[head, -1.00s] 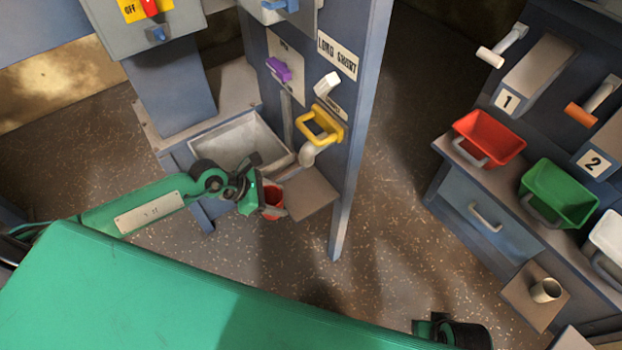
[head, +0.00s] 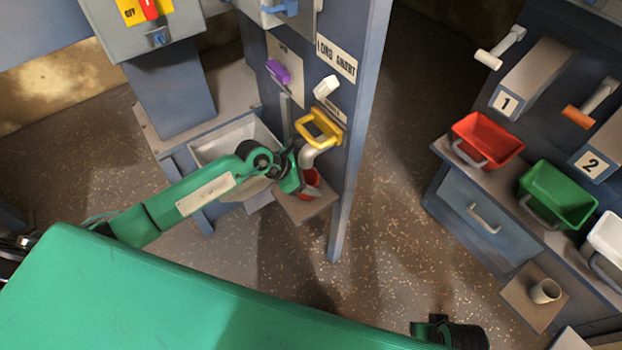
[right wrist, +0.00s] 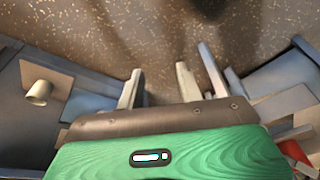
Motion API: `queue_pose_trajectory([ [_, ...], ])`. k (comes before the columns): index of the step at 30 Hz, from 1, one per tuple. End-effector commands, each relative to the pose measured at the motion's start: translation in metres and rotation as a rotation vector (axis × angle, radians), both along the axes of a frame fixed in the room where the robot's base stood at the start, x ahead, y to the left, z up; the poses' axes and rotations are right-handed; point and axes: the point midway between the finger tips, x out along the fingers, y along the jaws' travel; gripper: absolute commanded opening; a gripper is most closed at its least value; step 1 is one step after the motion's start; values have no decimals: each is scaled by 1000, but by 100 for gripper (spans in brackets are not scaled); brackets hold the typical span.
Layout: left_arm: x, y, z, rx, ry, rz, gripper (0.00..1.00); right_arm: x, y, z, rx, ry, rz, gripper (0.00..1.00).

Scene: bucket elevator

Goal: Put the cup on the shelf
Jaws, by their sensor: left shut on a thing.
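A red cup (head: 312,184) is in my left gripper (head: 301,180). The gripper is shut on the cup's near left side and hides part of it. The cup is upright or nearly so, over the small grey shelf (head: 308,212) on the panel, under the pale spout (head: 318,155). I cannot tell whether the cup's base touches this shelf. My right gripper (right wrist: 172,82) is open and empty in the right wrist view, with its fingers apart.
A yellow handle (head: 320,127) and a purple knob (head: 278,70) stick out of the panel. A grey bin (head: 215,143) is behind my left arm. At right are red (head: 487,138) and green (head: 558,193) bins and a beige cup (head: 545,290) on another small shelf.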

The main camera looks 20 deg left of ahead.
Motion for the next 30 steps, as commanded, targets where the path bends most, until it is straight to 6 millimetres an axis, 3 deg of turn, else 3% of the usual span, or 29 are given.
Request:
queue_pose_trajectory([
  [6,0,0,-3,0,0,0,33,0,0,-2,0,2,0,36],
  [7,0,0,-3,0,0,0,61,0,0,1,0,-1,0,36],
  [10,0,0,-3,0,0,0,80,1,0,4,1,-7,0,36],
  [23,-1,2,3,0,0,0,81,1,0,7,1,-8,0,36],
  [30,-11,20,25,2,0,0,81,-3,2,-32,-4,44,0,36],
])
